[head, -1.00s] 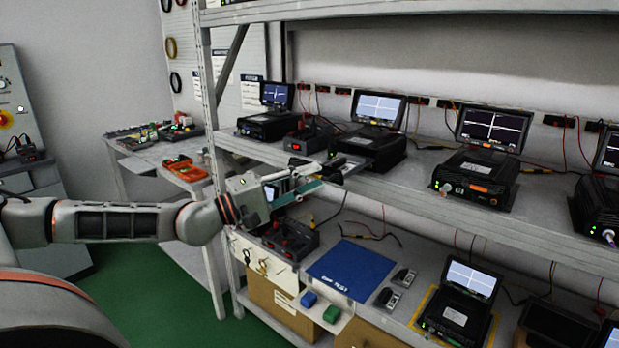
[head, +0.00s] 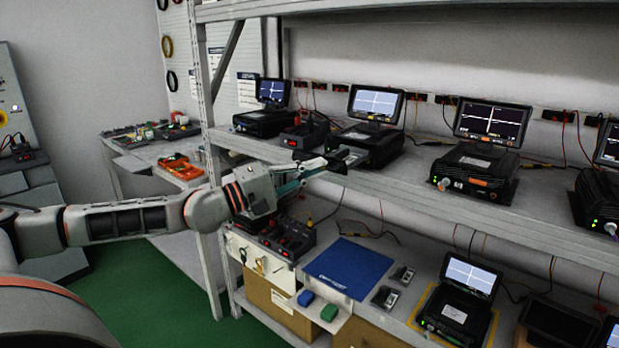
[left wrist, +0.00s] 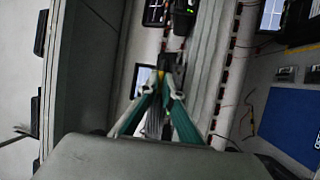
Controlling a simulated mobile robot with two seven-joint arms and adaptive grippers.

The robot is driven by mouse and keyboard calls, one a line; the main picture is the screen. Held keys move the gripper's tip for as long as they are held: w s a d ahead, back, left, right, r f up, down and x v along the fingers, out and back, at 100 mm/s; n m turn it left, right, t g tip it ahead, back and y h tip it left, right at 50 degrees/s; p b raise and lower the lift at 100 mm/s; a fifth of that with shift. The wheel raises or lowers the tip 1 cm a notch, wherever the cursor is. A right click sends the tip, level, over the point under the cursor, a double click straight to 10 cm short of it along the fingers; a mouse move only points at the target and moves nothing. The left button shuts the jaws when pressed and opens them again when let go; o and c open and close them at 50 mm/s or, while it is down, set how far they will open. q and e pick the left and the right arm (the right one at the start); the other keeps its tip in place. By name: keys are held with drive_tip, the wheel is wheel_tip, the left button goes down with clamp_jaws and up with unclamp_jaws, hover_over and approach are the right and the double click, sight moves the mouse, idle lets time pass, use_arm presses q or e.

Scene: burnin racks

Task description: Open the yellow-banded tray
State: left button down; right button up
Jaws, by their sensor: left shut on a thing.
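A black unit (head: 372,147) with a raised lit screen stands on the upper shelf. A tray (head: 347,156) juts from its front, with a dark front end by my fingertips. My left gripper (head: 326,164) reaches in from the left and is shut on that tray's front end. In the left wrist view the fingers (left wrist: 163,86) come together at a dark part, with a small yellow patch (left wrist: 179,95) beside the tips. The fingers hide part of the tray front, and the band is not clear in the head view. My right gripper is not in view.
Other black units with screens stand on the upper shelf, one at left (head: 265,122) and one at right (head: 475,172). The lower shelf holds a blue mat (head: 348,268), small blocks and another unit (head: 455,312). Red and black cables hang behind. Open green floor (head: 155,290) lies at left.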

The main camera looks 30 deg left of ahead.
use_arm(q)
drive_tip(key=c, duration=2.2)
unclamp_jaws()
drive_tip(key=v, duration=1.2)
drive_tip(key=shift+a, duration=0.1)
drive_tip(key=shift+w, duration=0.1)
